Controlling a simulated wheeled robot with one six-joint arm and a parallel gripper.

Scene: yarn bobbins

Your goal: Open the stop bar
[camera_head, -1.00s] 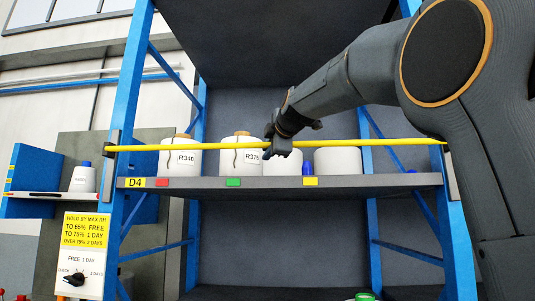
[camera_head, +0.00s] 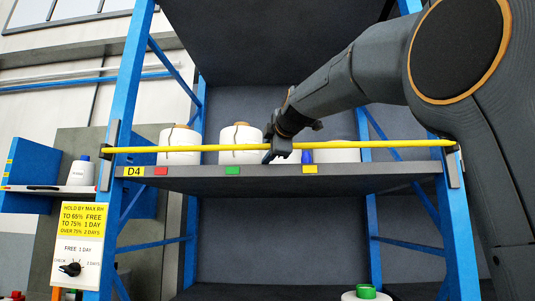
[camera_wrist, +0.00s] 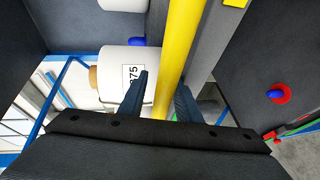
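The stop bar (camera_head: 380,144) is a long yellow bar across the front of shelf D4, just above its front edge. Its ends meet dark brackets on the blue posts, the left bracket (camera_head: 107,150) and the right bracket (camera_head: 454,165). My gripper (camera_head: 272,152) is at the bar near its middle. In the wrist view the bar (camera_wrist: 178,50) runs between the two fingers of my gripper (camera_wrist: 162,88), with a gap beside the left finger. The fingers look apart, around the bar; contact with the right finger is unclear.
White bobbins stand behind the bar on the shelf (camera_head: 200,178): one at left (camera_head: 180,138), one beside it (camera_head: 241,132), others partly hidden by my arm. A dial panel (camera_head: 75,262) hangs on the left post.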

